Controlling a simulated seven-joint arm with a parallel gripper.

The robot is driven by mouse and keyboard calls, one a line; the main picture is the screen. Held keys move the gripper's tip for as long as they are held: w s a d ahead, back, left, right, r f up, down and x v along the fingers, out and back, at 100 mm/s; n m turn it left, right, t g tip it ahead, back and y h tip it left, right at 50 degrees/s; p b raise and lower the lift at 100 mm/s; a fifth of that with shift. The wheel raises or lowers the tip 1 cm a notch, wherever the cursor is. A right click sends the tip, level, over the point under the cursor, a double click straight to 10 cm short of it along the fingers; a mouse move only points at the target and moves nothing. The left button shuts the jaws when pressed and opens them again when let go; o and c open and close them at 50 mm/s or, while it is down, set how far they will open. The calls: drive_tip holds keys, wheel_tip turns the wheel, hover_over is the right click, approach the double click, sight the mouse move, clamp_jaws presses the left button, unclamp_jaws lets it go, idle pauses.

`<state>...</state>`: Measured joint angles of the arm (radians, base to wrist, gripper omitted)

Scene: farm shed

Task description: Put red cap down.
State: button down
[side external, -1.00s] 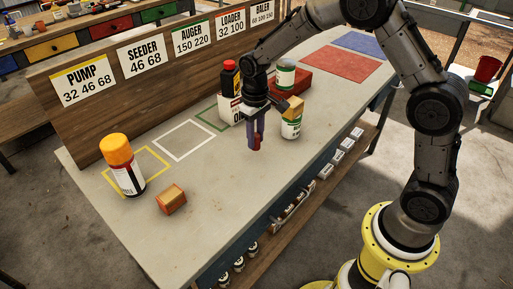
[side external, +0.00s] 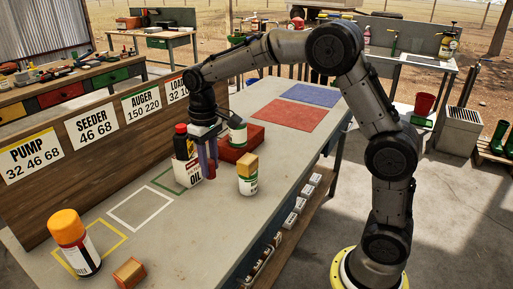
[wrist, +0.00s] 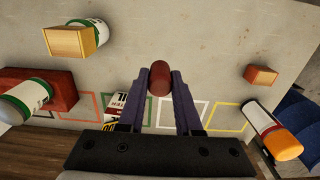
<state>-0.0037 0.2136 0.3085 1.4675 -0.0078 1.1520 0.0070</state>
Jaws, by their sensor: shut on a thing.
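My gripper (side external: 210,172) points down and is shut on the red cap (side external: 211,170). In the wrist view the cap (wrist: 160,78) is a small dark-red cylinder between the two fingertips. It appears held above the grey table (side external: 175,235), clear of other things; its exact height is hard to tell. In the side view the gripper is just right of the white oil container (side external: 187,174), which is partly hidden behind the fingers in the wrist view (wrist: 121,104).
A can topped by a wooden block (side external: 248,184) stands right of my gripper. An orange-capped bottle (side external: 75,243) and a wooden block (side external: 129,272) are front left. The table's middle front is bare.

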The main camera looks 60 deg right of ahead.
sight(209, 160)
wheel_tip(209, 160, up, 4)
drive_tip(key=shift+f, duration=0.2)
drive_tip(key=s+d+n, duration=0.1)
drive_tip(key=s+d, duration=0.1)
drive_tip(key=d, duration=1.3)
drive_tip(key=s+d, duration=0.2)
drive_tip(key=d, duration=1.2)
drive_tip(key=w+d+f, duration=0.2)
drive_tip(key=w+f, duration=0.1)
drive_tip(key=f, duration=0.1)
drive_tip(key=w+d+f, duration=0.3)
drive_tip(key=w+f, duration=0.1)
drive_tip(key=f, duration=0.1)
drive_tip(key=w+d+f, duration=0.2)
drive_tip(key=w+f, duration=0.1)
drive_tip(key=f, duration=0.2)
drive_tip(key=shift+w+d+f, duration=0.1)
drive_tip(key=shift+w+d, duration=0.1)
drive_tip(key=shift+w+d+f, duration=0.15)
drive_tip(key=shift+w+f, duration=0.05)
drive_tip(key=shift+f, duration=0.25)
drive_tip(key=shift+w+d+f, duration=0.15)
drive_tip(key=shift+w+f, duration=0.05)
drive_tip(key=shift+f, duration=1.45)
drive_tip(key=shift+f, duration=0.15)
